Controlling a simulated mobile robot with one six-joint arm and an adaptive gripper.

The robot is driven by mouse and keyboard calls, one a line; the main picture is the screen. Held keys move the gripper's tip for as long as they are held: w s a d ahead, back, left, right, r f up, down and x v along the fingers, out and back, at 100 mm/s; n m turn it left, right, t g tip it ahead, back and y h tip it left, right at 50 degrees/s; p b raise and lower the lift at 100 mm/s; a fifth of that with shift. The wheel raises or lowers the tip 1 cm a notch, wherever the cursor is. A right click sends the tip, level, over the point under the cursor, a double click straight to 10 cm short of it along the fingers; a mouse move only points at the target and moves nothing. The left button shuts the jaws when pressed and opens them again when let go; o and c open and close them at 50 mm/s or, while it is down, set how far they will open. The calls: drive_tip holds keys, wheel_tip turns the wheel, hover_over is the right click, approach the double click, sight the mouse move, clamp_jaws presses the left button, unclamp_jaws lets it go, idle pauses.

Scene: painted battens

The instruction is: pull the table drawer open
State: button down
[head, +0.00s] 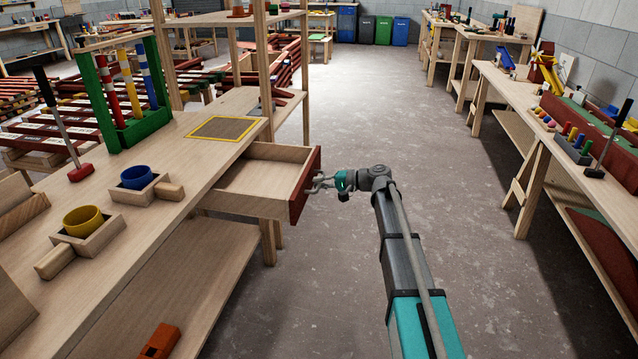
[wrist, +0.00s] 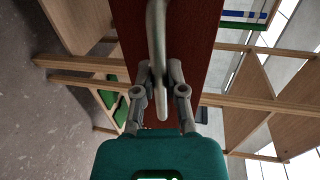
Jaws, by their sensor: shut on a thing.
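The table drawer (head: 262,181) has a pale wooden box and a dark red front (head: 305,186). It stands out from the right side of the wooden table (head: 215,150), and its inside looks empty. My gripper (head: 318,184) is at the outer face of the drawer front. In the wrist view my gripper (wrist: 160,85) has its fingers closed around the grey bar handle (wrist: 157,45) on the red front (wrist: 190,25). In the head view the handle is small and partly hidden by the fingers.
On the table are a yellow cup (head: 83,221) and a blue cup (head: 136,177) in wooden holders, a yellow-edged mat (head: 226,128) and a green rack (head: 130,125) with striped battens. The floor (head: 420,120) between this table and the right bench (head: 545,135) is clear.

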drive_tip(key=shift+a, duration=0.1)
drive_tip(key=c, duration=0.7)
unclamp_jaws()
